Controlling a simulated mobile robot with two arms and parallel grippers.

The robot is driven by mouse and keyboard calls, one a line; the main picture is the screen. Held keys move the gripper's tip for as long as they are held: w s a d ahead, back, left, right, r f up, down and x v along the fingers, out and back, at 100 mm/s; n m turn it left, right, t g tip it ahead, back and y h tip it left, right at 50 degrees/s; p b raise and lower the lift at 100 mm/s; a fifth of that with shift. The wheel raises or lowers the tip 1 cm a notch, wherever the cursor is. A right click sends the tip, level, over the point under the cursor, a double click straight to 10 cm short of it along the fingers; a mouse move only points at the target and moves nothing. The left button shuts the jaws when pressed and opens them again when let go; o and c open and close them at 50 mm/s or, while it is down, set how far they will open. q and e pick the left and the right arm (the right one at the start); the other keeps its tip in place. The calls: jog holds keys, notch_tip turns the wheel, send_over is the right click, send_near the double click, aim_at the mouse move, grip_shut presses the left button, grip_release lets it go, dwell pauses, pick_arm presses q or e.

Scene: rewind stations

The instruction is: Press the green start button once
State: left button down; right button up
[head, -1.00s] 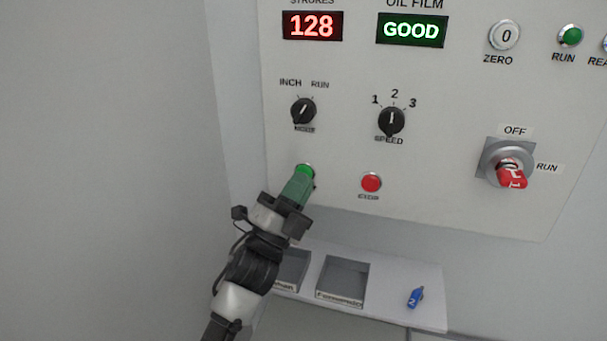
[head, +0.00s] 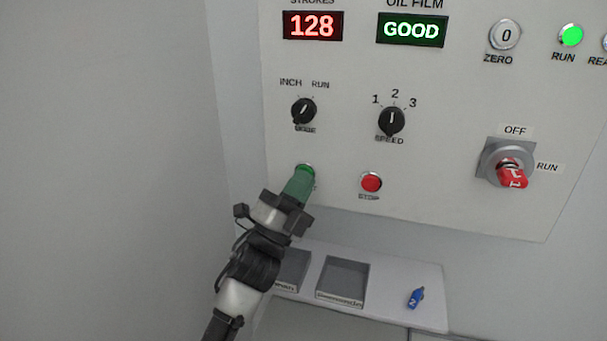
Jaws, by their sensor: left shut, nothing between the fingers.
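The green start button (head: 306,168) is on the lower left of the pale control panel (head: 450,180) in the head view. My left gripper (head: 302,179) is shut and empty, with its greenish fingertips right at the button and covering most of it. I cannot tell whether the fingertips touch the button. The green RUN lamp (head: 570,35) at the upper right is brightly lit. My right gripper is not in view.
A red stop button (head: 371,182) sits right of my left gripper. Above are the mode knob (head: 303,111) and speed knob (head: 391,121). A red-handled switch (head: 511,174) is at right. Below, a shelf (head: 390,305) holds trays and a blue tag (head: 415,297).

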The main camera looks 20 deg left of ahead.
pick_arm(q)
jog(key=shift+s, duration=0.8)
jog(key=s+p, duration=0.1)
jog(key=s, duration=0.4)
jog(key=shift+a, duration=0.1)
dwell(0.6)
